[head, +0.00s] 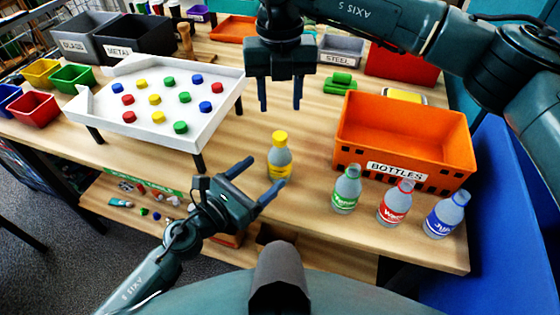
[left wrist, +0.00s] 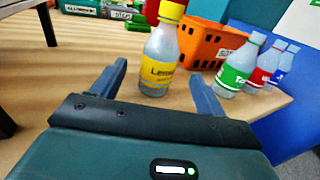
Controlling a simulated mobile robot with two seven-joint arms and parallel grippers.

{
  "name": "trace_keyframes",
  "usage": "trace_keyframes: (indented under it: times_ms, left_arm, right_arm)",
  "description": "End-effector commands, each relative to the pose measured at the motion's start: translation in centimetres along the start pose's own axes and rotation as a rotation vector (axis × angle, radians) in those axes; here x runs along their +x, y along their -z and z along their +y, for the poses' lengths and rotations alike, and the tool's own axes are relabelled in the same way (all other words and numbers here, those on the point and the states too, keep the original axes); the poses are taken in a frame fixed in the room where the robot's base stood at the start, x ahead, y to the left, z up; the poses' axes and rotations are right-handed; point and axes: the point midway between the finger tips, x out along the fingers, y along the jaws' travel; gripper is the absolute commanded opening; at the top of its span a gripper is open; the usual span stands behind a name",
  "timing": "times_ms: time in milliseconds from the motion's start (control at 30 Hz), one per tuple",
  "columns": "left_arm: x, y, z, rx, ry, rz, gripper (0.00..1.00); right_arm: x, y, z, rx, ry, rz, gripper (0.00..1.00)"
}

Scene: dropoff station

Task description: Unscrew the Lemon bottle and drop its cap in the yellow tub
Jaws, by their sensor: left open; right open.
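The Lemon bottle (head: 280,161) stands upright on the table with its yellow cap (head: 280,138) on. In the left wrist view the Lemon bottle (left wrist: 160,62) stands beyond and between my open fingers. My left gripper (head: 262,179) is open and empty, low at the table's front edge, just left of and in front of the bottle. My right gripper (head: 281,106) is open and empty, pointing down above the table behind the bottle. The yellow tub (head: 41,72) sits at the far left, beside a green tub.
A white raised tray (head: 215,115) with colored caps stands left of the bottle. The orange BOTTLES crate (head: 350,125) stands right. Green (head: 346,190), red (head: 395,203) and blue (head: 446,215) labelled bottles stand in front of it. Green (head: 72,79) and red (head: 34,110) tubs are at left.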

Motion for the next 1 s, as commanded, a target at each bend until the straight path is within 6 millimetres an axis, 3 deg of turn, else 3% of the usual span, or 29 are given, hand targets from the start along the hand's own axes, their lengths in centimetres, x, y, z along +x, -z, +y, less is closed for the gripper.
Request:
trace_keyframes:
  times_ms: [200,400,767,1000]
  left_arm:
    - [4.0,-0.1,0.1,0.002,-0.001,-0.001,0.73]
    - [5.9,0.0,0.0,-0.002,-0.001,0.0,0.73]
    - [6.4,0.0,0.0,-0.001,-0.001,0.0,0.73]
    - [6.3,0.0,0.0,-0.001,-0.001,0.0,0.55]
  right_arm:
    - [0.0,0.0,0.0,-0.001,-0.002,0.001,0.43]
    - [0.0,0.0,0.1,-0.002,-0.002,0.001,0.43]
    - [0.0,0.0,0.1,-0.002,-0.002,0.001,0.43]
    - [0.0,0.0,0.1,-0.002,-0.002,0.001,0.43]
